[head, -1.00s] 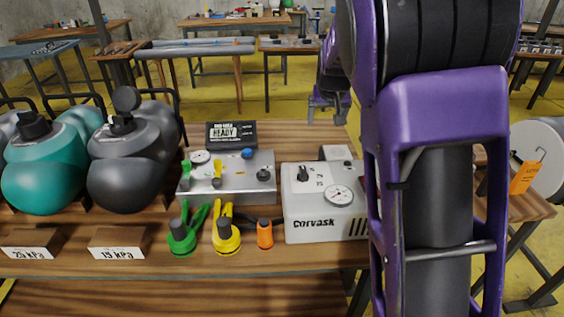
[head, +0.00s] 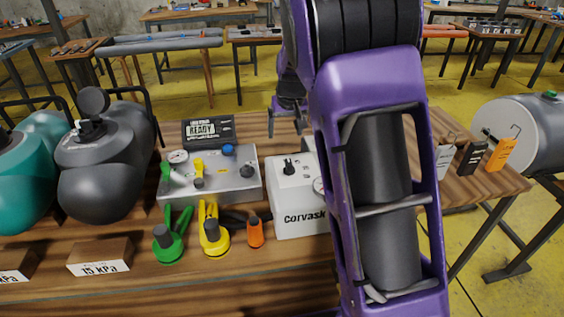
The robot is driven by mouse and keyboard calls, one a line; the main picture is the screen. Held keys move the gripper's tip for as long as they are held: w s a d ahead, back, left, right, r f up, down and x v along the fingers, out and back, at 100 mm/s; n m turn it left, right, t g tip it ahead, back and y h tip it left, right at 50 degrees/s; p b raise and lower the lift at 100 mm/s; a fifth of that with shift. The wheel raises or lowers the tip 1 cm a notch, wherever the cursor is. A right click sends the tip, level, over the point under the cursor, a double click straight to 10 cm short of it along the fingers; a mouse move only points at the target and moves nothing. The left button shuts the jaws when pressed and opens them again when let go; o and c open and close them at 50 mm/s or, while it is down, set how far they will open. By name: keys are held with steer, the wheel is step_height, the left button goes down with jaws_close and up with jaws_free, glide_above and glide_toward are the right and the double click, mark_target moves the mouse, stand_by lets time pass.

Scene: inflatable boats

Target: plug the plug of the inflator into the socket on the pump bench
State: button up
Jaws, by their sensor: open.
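The white box labelled Corvask (head: 287,215), which looks like the inflator, stands on the wooden bench (head: 130,284). It has a black knob on top, and my arm covers its right side and most of its gauge. I cannot make out its plug or the socket; they may be hidden behind my purple arm. My gripper (head: 286,128) shows small, beyond the white box and left of my arm. Its fingers point down, apart and empty, above the back part of the bench.
A grey metal valve panel (head: 215,187) and a black READY display (head: 207,131) stand left of the box. Green (head: 170,243), yellow (head: 213,240) and orange (head: 255,232) fittings line the front. Tags (head: 500,154) and a grey cylinder (head: 530,130) are at right.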

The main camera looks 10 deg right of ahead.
steer(key=b+x, duration=0.1)
steer(key=x, duration=0.8)
steer(key=shift+w+f, duration=0.1)
steer(key=x, duration=0.5)
steer(key=shift+b, duration=0.35)
steer(key=shift+c, duration=0.3)
jaws_close()
step_height(320, 180, up, 10)
steer(key=p, duration=0.1)
steer(key=shift+d+p, duration=0.1)
steer(key=shift+p, duration=0.2)
